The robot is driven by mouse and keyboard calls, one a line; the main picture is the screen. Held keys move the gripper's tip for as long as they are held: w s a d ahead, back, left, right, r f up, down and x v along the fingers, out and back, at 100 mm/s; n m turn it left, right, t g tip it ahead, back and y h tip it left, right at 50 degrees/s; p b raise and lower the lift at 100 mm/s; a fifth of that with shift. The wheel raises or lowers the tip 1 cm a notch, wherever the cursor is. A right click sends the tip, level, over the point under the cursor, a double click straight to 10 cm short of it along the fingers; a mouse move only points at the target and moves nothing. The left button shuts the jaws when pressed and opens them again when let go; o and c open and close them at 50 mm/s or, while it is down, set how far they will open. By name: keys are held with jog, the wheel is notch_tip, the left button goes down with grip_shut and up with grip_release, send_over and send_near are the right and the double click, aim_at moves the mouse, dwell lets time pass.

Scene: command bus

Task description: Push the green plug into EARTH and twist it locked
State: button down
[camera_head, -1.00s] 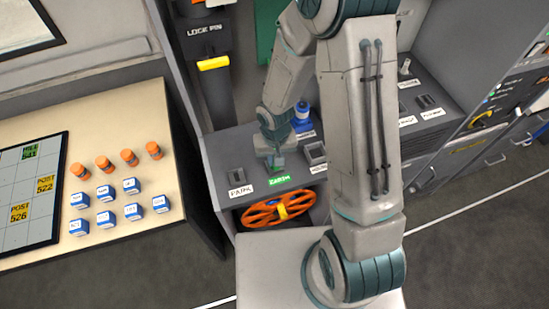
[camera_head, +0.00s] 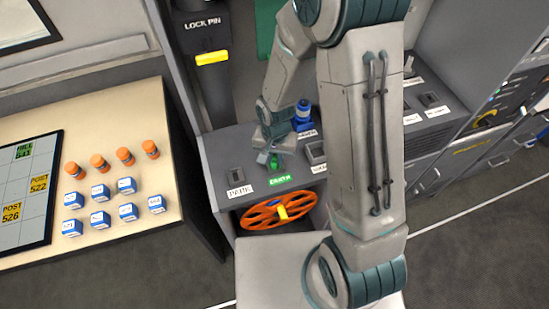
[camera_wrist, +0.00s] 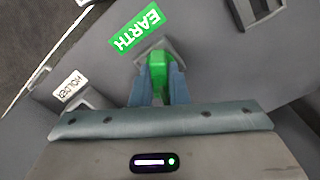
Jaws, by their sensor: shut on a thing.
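The green plug (camera_wrist: 158,62) is between the fingers of my gripper (camera_wrist: 158,84) in the wrist view, and the fingers are shut on it. Its far end meets the grey EARTH socket (camera_wrist: 147,49), beside the green EARTH label (camera_wrist: 137,30). I cannot tell how deep it sits or whether it is locked. In the head view the plug shows as a small green patch (camera_head: 274,162) under my gripper (camera_head: 272,158), just behind the EARTH label (camera_head: 280,180). My wrist hides most of the socket there.
A blue plug (camera_head: 303,112) stands upright behind my gripper. The PARK socket (camera_head: 237,176) is to the left, and the HOLDER socket (camera_wrist: 93,96) shows in the wrist view. An orange reel (camera_head: 277,212) sits below the panel. My arm covers the panel's middle.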

jog(key=shift+s+f+m, duration=0.1)
jog(key=shift+m, duration=0.8)
jog(key=shift+m+b, duration=0.6)
jog(key=shift+m, duration=0.4)
jog(key=c, duration=1.3)
grip_release()
jog(key=shift+c, duration=0.2)
jog(key=shift+r, duration=0.45)
notch_tip(320, 180, up, 13)
